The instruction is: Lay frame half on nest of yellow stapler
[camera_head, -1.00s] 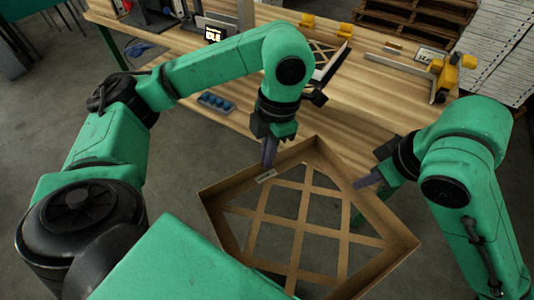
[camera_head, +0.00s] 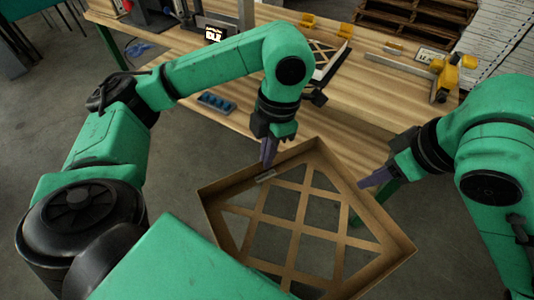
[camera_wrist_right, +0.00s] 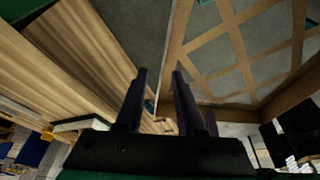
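The frame half (camera_head: 297,218) is a brown open tray with a lattice bottom, held tilted in front of the table. My left gripper (camera_head: 268,158) is at its far wall, beside a small pale label, and appears shut on that wall.
The wooden table (camera_head: 350,95) lies beyond the frame half. On it are a blue-cupped strip (camera_head: 216,103), another lattice piece (camera_head: 322,52) by a dark panel, yellow blocks (camera_head: 308,21), and a lit display (camera_head: 213,35). Pale stacks (camera_head: 500,40) stand at the right.

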